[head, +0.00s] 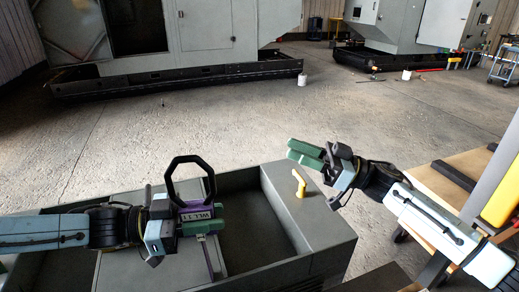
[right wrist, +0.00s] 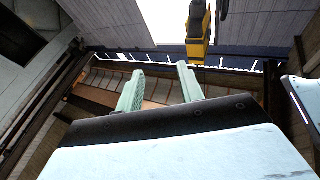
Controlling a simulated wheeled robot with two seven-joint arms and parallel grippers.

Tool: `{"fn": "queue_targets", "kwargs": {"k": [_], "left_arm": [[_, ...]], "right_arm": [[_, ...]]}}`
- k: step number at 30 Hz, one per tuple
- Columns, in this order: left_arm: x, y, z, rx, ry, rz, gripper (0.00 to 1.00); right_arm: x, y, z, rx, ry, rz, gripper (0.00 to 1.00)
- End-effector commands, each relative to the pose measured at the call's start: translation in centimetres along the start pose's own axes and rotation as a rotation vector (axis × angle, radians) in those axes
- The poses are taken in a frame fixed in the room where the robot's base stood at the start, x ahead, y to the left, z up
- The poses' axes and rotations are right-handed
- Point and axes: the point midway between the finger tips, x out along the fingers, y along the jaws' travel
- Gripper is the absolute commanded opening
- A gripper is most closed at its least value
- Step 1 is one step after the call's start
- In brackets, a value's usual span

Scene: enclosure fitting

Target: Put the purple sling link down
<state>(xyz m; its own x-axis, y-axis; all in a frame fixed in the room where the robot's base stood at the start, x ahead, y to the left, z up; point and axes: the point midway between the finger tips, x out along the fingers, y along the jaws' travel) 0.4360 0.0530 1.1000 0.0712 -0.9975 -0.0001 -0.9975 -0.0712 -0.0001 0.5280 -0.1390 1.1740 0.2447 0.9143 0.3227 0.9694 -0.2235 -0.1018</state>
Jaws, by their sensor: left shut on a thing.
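The purple sling link (head: 193,214) is a black angular loop on a purple base with a white-lettered label. My left gripper (head: 204,224) is shut on its base, with the loop standing upright above the fingers. The link is over the open grey enclosure (head: 325,236) in the head view; I cannot tell whether it touches anything below. The green fingers hide part of the base. My right gripper (head: 308,153) is raised beyond the enclosure's right end. In the right wrist view its two green fingers (right wrist: 160,88) stand apart with nothing between them.
A yellow handle (head: 299,183) stands on the enclosure's right top. A thin strip (head: 207,257) lies below my left gripper. A wooden bench (head: 455,180) is at the right.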

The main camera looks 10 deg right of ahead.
Motion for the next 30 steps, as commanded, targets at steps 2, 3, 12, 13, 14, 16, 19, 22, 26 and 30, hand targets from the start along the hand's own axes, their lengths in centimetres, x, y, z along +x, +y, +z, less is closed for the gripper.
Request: {"fn": "queue_targets", "kwargs": {"k": [2,3,12,13,14,16,19,22,26,30], "left_arm": [[0.0,0.0,-0.1,0.001,0.002,0.0,0.0],[0.0,0.0,-0.1,0.001,0.002,0.001,0.0],[0.0,0.0,-0.1,0.001,0.002,0.001,0.0],[0.0,0.0,-0.1,0.001,0.002,0.001,0.0],[0.0,0.0,-0.1,0.001,0.002,0.001,0.0],[0.0,0.0,-0.1,0.001,0.002,0.0,0.0],[0.0,0.0,-0.1,0.001,0.002,0.001,0.0],[0.0,0.0,-0.1,0.001,0.002,0.001,0.0],[0.0,0.0,-0.1,0.001,0.002,0.0,0.0],[0.0,0.0,-0.1,0.001,0.002,0.0,0.0]], "right_arm": [[2.8,-2.9,-1.1,-0.048,-0.051,-0.117,0.38],[3.9,-4.1,-1.4,-0.071,-0.081,-0.164,0.38],[8.1,-9.9,-2.3,-0.212,-0.271,-0.354,0.38],[8.3,-10.1,-2.3,-0.221,-0.281,-0.36,0.38],[8.4,-10.3,-2.3,-0.227,-0.29,-0.365,0.38],[8.7,-10.7,-2.3,-0.237,-0.303,-0.373,0.38],[9.3,-11.0,-2.0,-0.241,-0.311,-0.376,0.38],[10.5,-11.4,-1.6,-0.241,-0.31,-0.377,0.38],[12.6,-12.2,-0.8,-0.24,-0.308,-0.378,0.38],[15.1,-13.1,0.1,-0.24,-0.307,-0.377,0.38]]}}
